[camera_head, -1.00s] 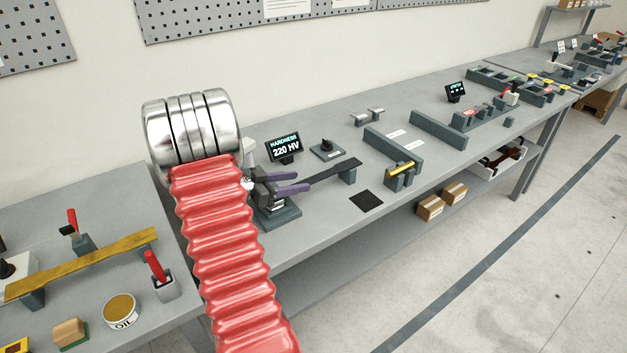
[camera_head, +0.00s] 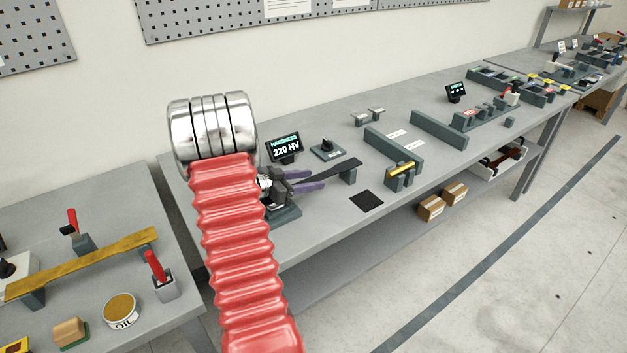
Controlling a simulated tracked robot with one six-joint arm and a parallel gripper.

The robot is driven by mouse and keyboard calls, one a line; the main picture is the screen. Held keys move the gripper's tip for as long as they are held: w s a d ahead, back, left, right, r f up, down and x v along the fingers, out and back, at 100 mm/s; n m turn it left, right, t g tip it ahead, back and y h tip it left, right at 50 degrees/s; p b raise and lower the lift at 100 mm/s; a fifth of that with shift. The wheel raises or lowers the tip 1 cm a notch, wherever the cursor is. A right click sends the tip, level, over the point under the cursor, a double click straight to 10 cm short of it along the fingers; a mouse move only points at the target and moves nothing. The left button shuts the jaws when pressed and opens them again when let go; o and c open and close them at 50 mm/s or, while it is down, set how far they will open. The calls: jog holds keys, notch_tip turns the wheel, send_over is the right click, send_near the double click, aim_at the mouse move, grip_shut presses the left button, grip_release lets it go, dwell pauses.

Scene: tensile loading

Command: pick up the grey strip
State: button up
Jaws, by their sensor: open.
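The grey strip (camera_head: 337,169) is a dark, flat bar. Its right end rests on a small block (camera_head: 348,174) on the bench. Its left part runs behind and between my gripper's fingers, and its left end is hidden. My gripper (camera_head: 312,182) points right, with two purple fingers, one on either side of the strip's left part. The fingers are apart. I cannot tell whether either finger touches the strip. My red ribbed arm sleeve covers much of the hardness tester, of which the dark base (camera_head: 285,216) shows.
A hardness display (camera_head: 284,147) reading 220 HV and a small knob box (camera_head: 327,149) stand behind the strip. A black square (camera_head: 367,201) lies on clear bench to the right. Grey blocks and a brass piece (camera_head: 401,168) stand further right. A left bench holds a yellowish strip (camera_head: 85,262).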

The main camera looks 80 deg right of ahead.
jog(key=shift+c, duration=0.3)
grip_shut()
dwell(0.4)
